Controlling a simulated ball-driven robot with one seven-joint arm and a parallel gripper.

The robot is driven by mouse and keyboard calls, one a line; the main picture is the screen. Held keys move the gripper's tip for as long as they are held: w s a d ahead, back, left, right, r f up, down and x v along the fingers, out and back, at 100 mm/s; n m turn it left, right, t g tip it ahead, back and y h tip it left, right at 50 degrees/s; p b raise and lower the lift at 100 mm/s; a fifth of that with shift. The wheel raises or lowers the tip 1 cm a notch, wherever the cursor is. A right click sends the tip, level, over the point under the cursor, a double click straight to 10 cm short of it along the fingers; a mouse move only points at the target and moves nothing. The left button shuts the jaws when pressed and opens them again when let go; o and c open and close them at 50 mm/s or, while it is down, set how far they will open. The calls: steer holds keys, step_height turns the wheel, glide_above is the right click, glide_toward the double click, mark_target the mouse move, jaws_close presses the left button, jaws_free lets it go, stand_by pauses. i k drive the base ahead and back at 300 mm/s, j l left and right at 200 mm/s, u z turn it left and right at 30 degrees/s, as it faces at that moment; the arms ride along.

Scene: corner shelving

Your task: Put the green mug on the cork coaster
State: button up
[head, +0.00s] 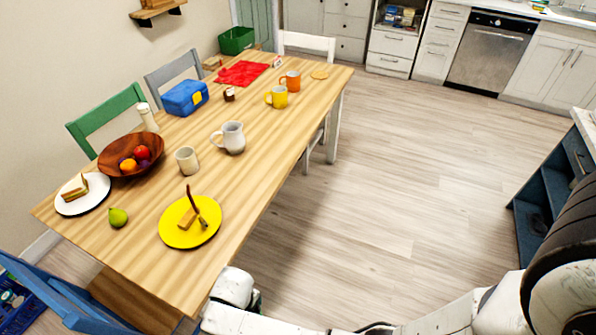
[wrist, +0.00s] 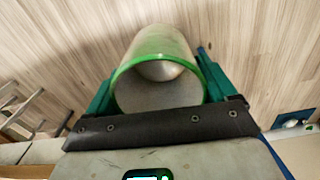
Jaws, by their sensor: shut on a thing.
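My gripper (wrist: 157,82) is shut on a round, cup-like thing with a bright green rim and a pale grey inside, the green mug (wrist: 155,96). Its teal fingers sit on both sides of it in the wrist view, with wooden floor behind. The handle cannot be made out. In the head view my arm shows along the bottom edge, but the gripper's fingers and the held mug cannot be made out. The cork coaster (head: 320,75), a small flat tan disc, lies bare at the table's far right end, beyond the orange mug.
The wooden table (head: 255,160) holds an orange mug (head: 291,83), a yellow mug (head: 279,98), a white pitcher (head: 231,138), a pale cup (head: 187,160), a blue lunch box (head: 184,100), a fruit bowl (head: 115,160) and plates. Open floor (head: 400,160) lies right of the table.

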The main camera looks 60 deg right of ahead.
mark_target(318, 76)
steer(key=l+u, duration=0.1)
steer(key=l, duration=4.7)
steer(key=k, duration=0.05)
